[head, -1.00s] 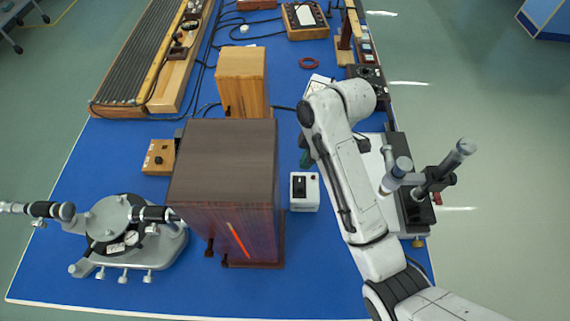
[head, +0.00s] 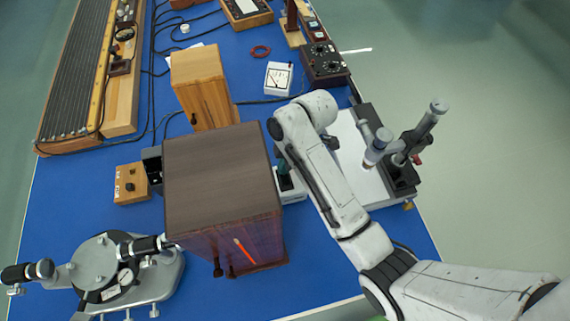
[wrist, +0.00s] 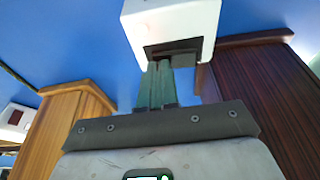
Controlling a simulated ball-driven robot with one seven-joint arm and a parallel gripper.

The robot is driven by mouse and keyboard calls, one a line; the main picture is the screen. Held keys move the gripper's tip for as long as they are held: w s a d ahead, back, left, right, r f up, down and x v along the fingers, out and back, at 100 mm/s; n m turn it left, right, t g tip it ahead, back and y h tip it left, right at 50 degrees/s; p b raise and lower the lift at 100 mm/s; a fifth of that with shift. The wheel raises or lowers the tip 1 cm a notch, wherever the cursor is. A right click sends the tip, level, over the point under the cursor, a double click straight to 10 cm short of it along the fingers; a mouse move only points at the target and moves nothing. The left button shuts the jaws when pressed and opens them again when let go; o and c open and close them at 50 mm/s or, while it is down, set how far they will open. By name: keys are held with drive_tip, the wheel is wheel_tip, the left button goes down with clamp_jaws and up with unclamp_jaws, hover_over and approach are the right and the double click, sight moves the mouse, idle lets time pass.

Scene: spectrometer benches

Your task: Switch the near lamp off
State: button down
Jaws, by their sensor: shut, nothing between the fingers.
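The near lamp housing (head: 222,190) is a dark wooden box with an orange-red glowing slit on its front face. A small white switch box (head: 293,194) with a dark rocker stands close to its right side; the arm partly hides it. In the wrist view the switch box (wrist: 172,22) is at the top, with its dark rocker recess (wrist: 178,48) facing my gripper. My gripper (head: 284,168) is shut and empty, its green fingers (wrist: 158,84) at the recess. I cannot tell whether the fingertips touch the rocker. The dark housing (wrist: 268,90) is at the right there.
A lighter wooden box (head: 198,85) stands behind the housing, with a small knobbed box (head: 131,183) to the left. A spectrometer (head: 95,262) is at front left. A microscope stand (head: 388,170) is right of my arm. A white meter (head: 278,78) sits behind.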

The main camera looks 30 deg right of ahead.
drive_tip(key=shift+s+r, duration=0.15)
drive_tip(key=shift+s+a+r, duration=0.2)
drive_tip(key=shift+s+r, duration=0.05)
drive_tip(key=shift+s, duration=0.4)
